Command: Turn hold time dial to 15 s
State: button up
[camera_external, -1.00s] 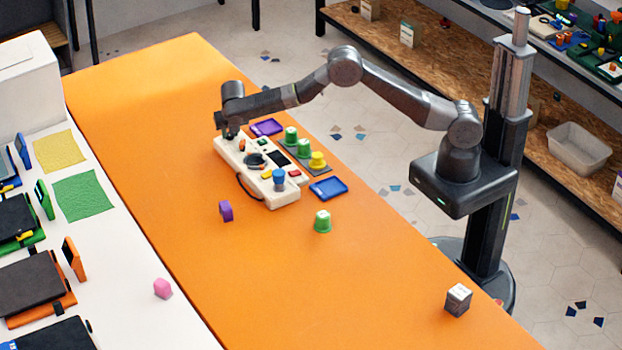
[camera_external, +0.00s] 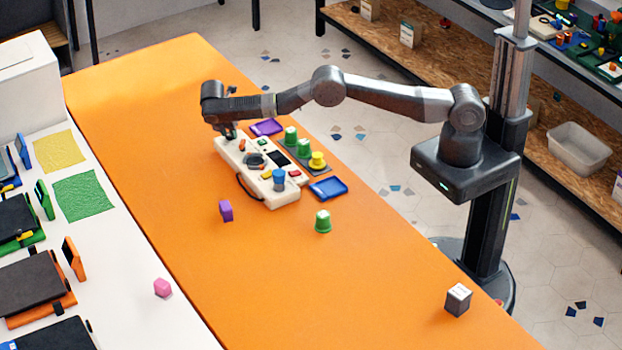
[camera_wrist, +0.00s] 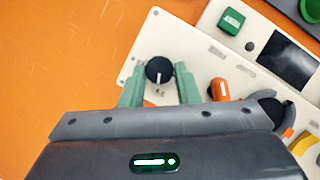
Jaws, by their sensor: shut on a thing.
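The cream control panel (camera_external: 262,195) lies on the orange table. In the wrist view its corner (camera_wrist: 134,62) holds a round black dial (camera_wrist: 159,70) with a white pointer line that points down in the picture. Small marks beside the dial are too small to read. My gripper (camera_wrist: 160,74) has its green fingers on either side of the dial and is shut on it. In the external view my gripper (camera_external: 229,131) is over the far left end of the panel, and the dial is hidden there.
A green cup (camera_external: 323,222) and purple block (camera_external: 226,211) stand nearer.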

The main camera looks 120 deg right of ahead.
aim_at(228, 135)
jog(key=shift+m, duration=0.3)
dwell(0.4)
jog(key=o, duration=1)
jog(key=shift+c, duration=0.2)
jog(key=shift+r, duration=0.1)
jog(key=shift+r, duration=0.65)
notch_tip(228, 135, up, 9)
jog(key=p, duration=0.5)
jog(key=shift+f+p, duration=0.2)
jog(key=shift+p, duration=0.15)
